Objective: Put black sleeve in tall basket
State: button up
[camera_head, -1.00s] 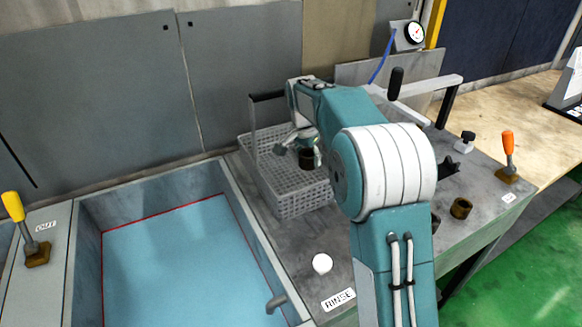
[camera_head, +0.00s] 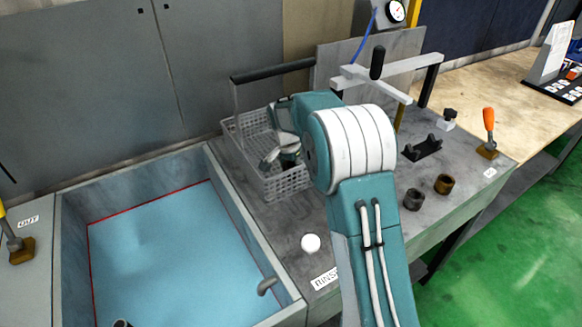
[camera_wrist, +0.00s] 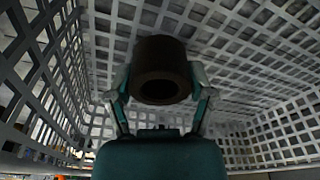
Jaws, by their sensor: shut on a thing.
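The black sleeve (camera_wrist: 162,52) is a dark short tube, and its open end faces the wrist camera. My gripper (camera_wrist: 160,78) is shut on it, with one finger on each side. The tall basket (camera_head: 287,184) is a grey mesh basket with a raised handle, standing on the bench beside the tank. In the head view my gripper (camera_head: 283,156) is down in the basket's mouth, and the sleeve is mostly hidden there. In the wrist view mesh walls surround the sleeve. I cannot tell whether it touches the basket floor.
The water tank (camera_head: 170,250) lies left of the basket. A white knob (camera_head: 310,243) stands in front. A brown sleeve (camera_head: 444,184) and a darker one (camera_head: 413,200) stand at right, near a black cradle (camera_head: 422,148). The basket's black handle grip (camera_head: 272,70) rises behind my arm.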

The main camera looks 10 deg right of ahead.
jog(key=o, duration=1.3)
jog(key=shift+f, duration=0.1)
jog(key=shift+d, duration=0.1)
notch_tip(320, 180, up, 12)
jog(key=s+a, duration=0.1)
jog(key=s+r+n+t, duration=0.1)
jog(key=s+r+n, duration=0.1)
jog(key=s+r, duration=0.5)
jog(key=s+n+t, duration=0.1)
jog(key=s+n, duration=0.1)
jog(key=s, duration=0.7)
jog(key=s+f+n+t+y, duration=0.1)
jog(key=s+n, duration=0.2)
jog(key=s, duration=0.7)
jog(key=s+d+n+t, duration=0.1)
jog(key=s+n, duration=0.2)
jog(key=s, duration=0.6)
jog(key=shift+s+f, duration=0.35)
jog(key=shift+f, duration=0.05)
